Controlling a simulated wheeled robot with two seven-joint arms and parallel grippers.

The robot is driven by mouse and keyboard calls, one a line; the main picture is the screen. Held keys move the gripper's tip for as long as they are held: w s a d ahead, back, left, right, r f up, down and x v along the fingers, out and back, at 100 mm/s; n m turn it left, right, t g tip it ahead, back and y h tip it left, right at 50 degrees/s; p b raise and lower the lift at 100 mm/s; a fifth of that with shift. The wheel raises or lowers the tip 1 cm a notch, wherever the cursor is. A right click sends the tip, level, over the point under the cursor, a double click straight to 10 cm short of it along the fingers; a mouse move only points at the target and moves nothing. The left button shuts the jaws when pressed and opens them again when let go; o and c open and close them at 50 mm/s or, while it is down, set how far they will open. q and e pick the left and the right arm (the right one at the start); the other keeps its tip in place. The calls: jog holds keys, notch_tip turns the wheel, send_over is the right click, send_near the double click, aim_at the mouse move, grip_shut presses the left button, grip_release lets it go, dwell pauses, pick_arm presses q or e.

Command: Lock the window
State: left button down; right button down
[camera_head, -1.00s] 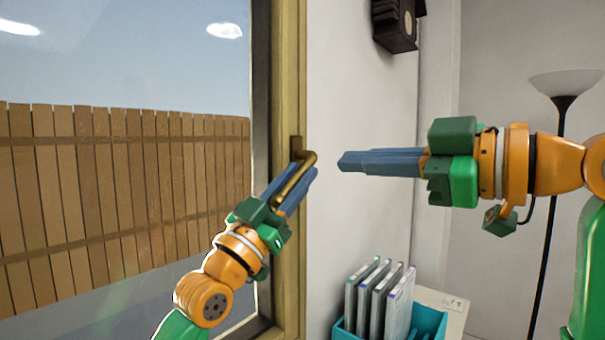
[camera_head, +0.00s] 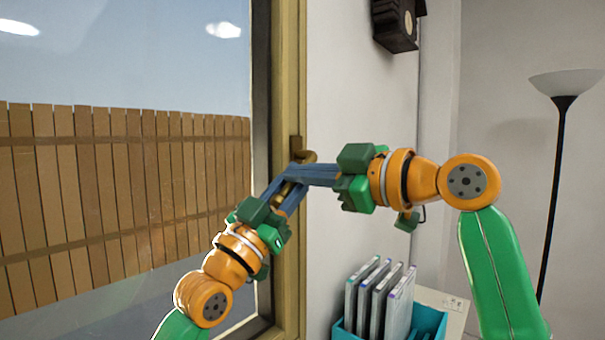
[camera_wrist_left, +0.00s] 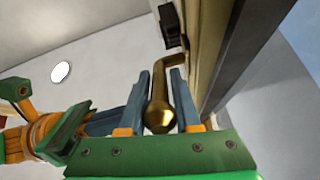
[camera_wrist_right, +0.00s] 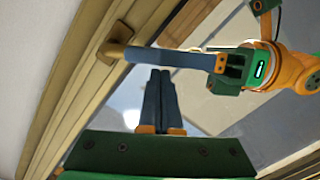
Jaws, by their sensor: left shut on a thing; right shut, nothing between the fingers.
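The brass window handle (camera_head: 309,156) is mounted on the wooden window frame (camera_head: 289,70). Its grip slants down from the mount. My left gripper (camera_head: 289,180) is shut on the handle grip. The left wrist view shows the handle (camera_wrist_left: 158,105) between the two blue fingers (camera_wrist_left: 160,90). My right gripper (camera_head: 294,172) is shut and empty, reaching in from the right just beside the handle and the left fingertips. In the right wrist view its closed fingers (camera_wrist_right: 159,78) lie below the left fingers. I cannot tell whether the right fingers touch the handle. The fingers hide part of the grip.
A teal rack (camera_head: 428,322) with several upright cases (camera_head: 384,300) stands low at the right of the window. A floor lamp (camera_head: 562,140) stands farther right. A dark box (camera_head: 395,25) hangs on the wall above. The wall (camera_head: 345,90) between is bare.

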pick_arm(q)
jog(key=shift+s, duration=0.1)
pick_arm(e)
jog(key=shift+w+d+f, duration=0.15)
jog(key=shift+w+f, duration=0.15)
jog(key=shift+f, duration=0.3)
pick_arm(q)
jog(key=c, duration=0.8)
grip_release()
jog(key=shift+r, duration=0.1)
jog(key=shift+o, duration=0.2)
pick_arm(e)
jog(key=shift+w+f, duration=0.1)
jog(key=shift+w, duration=0.05)
